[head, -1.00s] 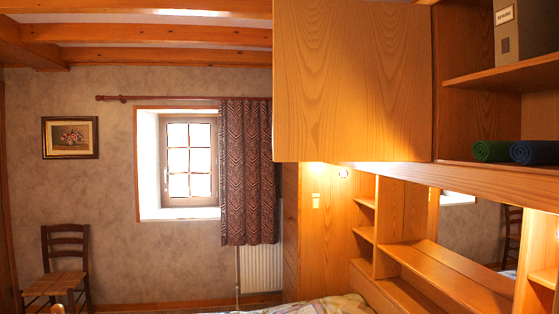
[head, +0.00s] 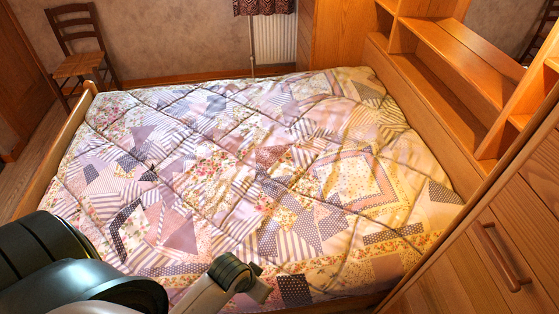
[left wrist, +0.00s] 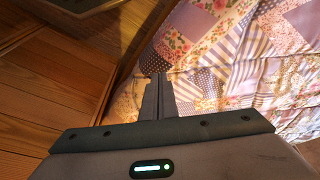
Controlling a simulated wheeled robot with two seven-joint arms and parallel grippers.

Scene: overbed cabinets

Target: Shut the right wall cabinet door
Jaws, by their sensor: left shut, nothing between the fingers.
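The open wall cabinet door is out of view now; it showed only in the earlier head view. My left gripper (left wrist: 158,82) is shut and empty in the left wrist view, with the bed's patchwork cover below and to its right. My left arm (head: 75,275) shows at the lower left of the head view, low over the near end of the bed. My right gripper is not in view.
The bed (head: 240,180) fills the middle. A wooden front with a handle (head: 502,257) stands at the near right, with open shelves (head: 450,60) beyond. A wooden chair (head: 75,45) stands at the far left. Wooden planks (left wrist: 50,95) lie left of my gripper.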

